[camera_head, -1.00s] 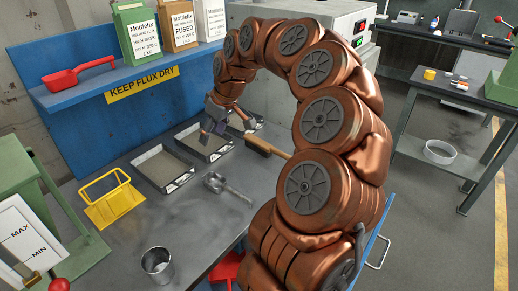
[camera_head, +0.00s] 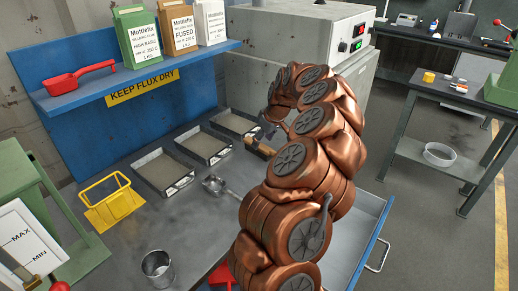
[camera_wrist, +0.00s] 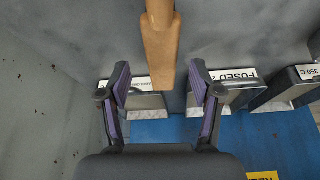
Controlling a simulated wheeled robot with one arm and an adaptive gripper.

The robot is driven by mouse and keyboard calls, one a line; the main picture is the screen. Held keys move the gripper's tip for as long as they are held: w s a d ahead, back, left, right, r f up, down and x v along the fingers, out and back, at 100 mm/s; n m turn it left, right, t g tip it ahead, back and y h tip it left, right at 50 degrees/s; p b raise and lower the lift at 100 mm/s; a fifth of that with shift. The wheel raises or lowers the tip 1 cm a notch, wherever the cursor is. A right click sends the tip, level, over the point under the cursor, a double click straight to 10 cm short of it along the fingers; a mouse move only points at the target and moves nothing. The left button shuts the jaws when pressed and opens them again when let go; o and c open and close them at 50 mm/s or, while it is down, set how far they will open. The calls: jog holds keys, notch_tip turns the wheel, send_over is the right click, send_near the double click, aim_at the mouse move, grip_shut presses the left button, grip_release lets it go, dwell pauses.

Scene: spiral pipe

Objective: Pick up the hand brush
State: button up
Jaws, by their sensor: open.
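The hand brush shows in the head view as a short piece of tan wooden handle (camera_head: 258,147), beside my arm and right of the trays. My arm hides the rest of it. In the wrist view its wooden handle (camera_wrist: 160,45) comes down from the top edge, and its end lies between the two fingers as seen from there. My gripper (camera_wrist: 160,78) is open, with a purple-padded finger on each side of the handle and a visible gap to each. In the head view my gripper (camera_head: 269,131) is small and partly hidden by my arm, close to the handle.
Three shallow trays (camera_head: 176,184) stand in a row on the grey bench. A metal scoop (camera_head: 214,186), a yellow holder (camera_head: 110,202) and a metal cup (camera_head: 157,264) are nearer. A blue shelf (camera_head: 140,78) with boxes is behind. An open drawer (camera_head: 358,238) juts out right.

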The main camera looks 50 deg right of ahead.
jog(key=shift+p+x, duration=0.5)
jog(key=shift+x, duration=1.35)
jog(key=shift+a, duration=0.1)
grip_shut()
